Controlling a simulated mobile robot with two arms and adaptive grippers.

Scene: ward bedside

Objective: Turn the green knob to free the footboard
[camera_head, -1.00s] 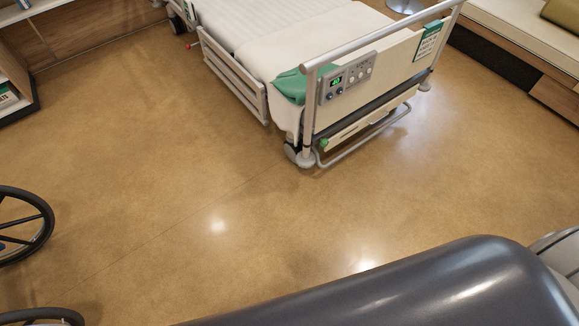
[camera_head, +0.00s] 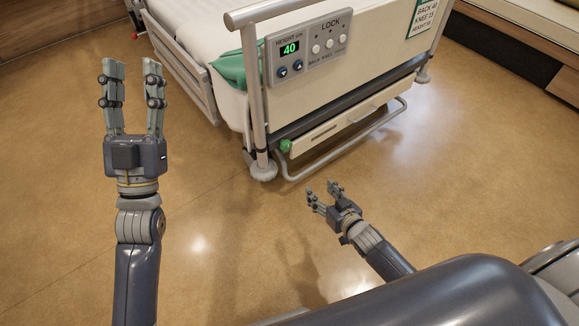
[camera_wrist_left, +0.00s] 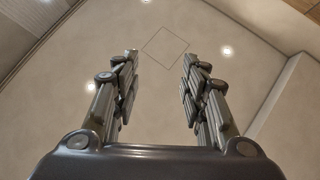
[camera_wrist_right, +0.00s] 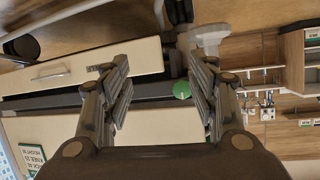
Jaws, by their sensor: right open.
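The green knob (camera_head: 285,146) sits low on the left end of the bed's footboard (camera_head: 345,70), near the post. In the right wrist view the green knob (camera_wrist_right: 181,89) shows between the fingers, beyond their tips. My right gripper (camera_head: 325,188) is open and empty, low in front of the footboard and apart from the knob. My left gripper (camera_head: 131,66) is open and empty, raised to the left of the bed with its fingers up. The left wrist view shows its open fingers (camera_wrist_left: 160,62) against the ceiling.
A grey bar (camera_head: 345,145) runs low across the foot end. A control panel (camera_head: 307,48) reading 40 is on the footboard. A caster (camera_head: 263,170) stands below the left post. A bench (camera_head: 530,35) is at the right. The floor (camera_head: 220,270) in front is clear.

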